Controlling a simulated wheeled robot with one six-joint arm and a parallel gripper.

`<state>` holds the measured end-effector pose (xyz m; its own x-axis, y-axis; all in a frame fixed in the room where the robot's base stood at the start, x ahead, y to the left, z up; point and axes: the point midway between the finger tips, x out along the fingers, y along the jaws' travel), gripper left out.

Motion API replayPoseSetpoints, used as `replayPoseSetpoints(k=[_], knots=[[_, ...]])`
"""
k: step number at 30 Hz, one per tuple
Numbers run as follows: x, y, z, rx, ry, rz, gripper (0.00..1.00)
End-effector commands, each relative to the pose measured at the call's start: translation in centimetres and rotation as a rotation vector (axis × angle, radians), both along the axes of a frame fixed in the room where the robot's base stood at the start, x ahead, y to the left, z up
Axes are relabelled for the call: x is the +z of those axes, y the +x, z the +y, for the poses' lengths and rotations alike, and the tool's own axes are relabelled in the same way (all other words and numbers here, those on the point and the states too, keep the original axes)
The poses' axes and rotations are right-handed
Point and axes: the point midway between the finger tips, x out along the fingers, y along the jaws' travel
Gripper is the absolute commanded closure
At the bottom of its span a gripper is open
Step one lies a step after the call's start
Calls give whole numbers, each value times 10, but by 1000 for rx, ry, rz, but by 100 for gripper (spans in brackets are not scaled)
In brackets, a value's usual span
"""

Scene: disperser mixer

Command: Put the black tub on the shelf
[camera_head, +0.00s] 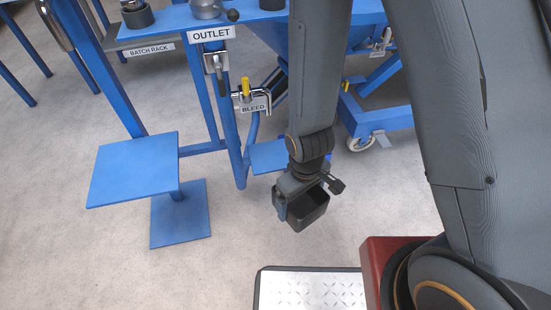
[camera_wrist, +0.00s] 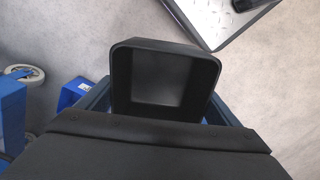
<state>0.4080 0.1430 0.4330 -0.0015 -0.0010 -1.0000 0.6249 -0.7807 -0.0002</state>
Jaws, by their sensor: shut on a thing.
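The black tub (camera_head: 312,213) is a small square open box, held in the air over the grey floor in the head view. It fills the upper middle of the wrist view (camera_wrist: 160,78), where its inside looks empty. My gripper (camera_head: 290,200) is shut on the tub; the exact contact is partly hidden. A flat blue square shelf (camera_head: 132,168) stands on a post to the left of the tub, clear on top. A smaller blue plate (camera_head: 266,157) shows behind my gripper, partly hidden by it. I cannot tell which of these the task means.
The blue frame carries an OUTLET sign (camera_head: 211,34), a BLEED valve (camera_head: 252,101) with a yellow handle and a BATCH RACK sign (camera_head: 150,49). A wheeled blue stand (camera_head: 380,118) is behind right. Floor between the square shelf and the tub is clear.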

Motion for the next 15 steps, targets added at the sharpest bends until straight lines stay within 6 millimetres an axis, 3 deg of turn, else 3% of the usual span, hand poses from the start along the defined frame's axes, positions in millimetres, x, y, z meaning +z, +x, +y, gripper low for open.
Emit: replayPoseSetpoints(k=[15], knots=[[-1, 119, 34, -2, 2, -6, 42]])
